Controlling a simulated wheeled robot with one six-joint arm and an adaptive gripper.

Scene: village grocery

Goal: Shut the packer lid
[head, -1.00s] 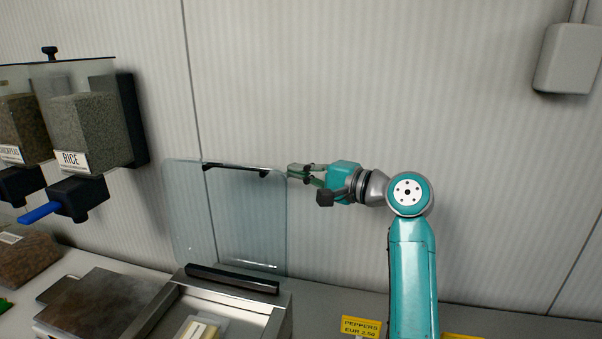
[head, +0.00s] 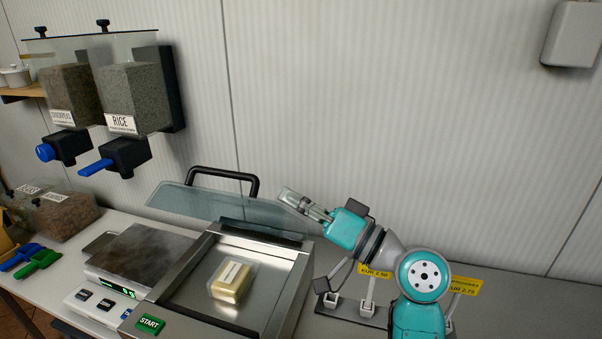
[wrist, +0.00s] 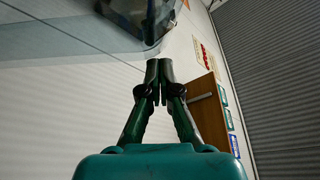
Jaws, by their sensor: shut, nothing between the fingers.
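The packer (head: 283,296) is a steel machine with a shallow tray and a green START button (head: 150,323). A black handle (head: 222,172) stands up from the lid. A wrapped pale yellow block (head: 233,280) lies in the tray. My gripper (head: 284,194) is shut and empty at the lid's right end, to the right of the handle. In the wrist view, the fingertips (wrist: 159,64) meet just below a clear pane's edge; I cannot tell whether they touch it.
A scale (head: 140,250) stands left of the packer. Rice and another dry-goods dispenser (head: 135,95) hang on the wall above it. Blue and green scoops (head: 38,262) lie at the far left. Yellow price tags (head: 466,286) stand behind my arm.

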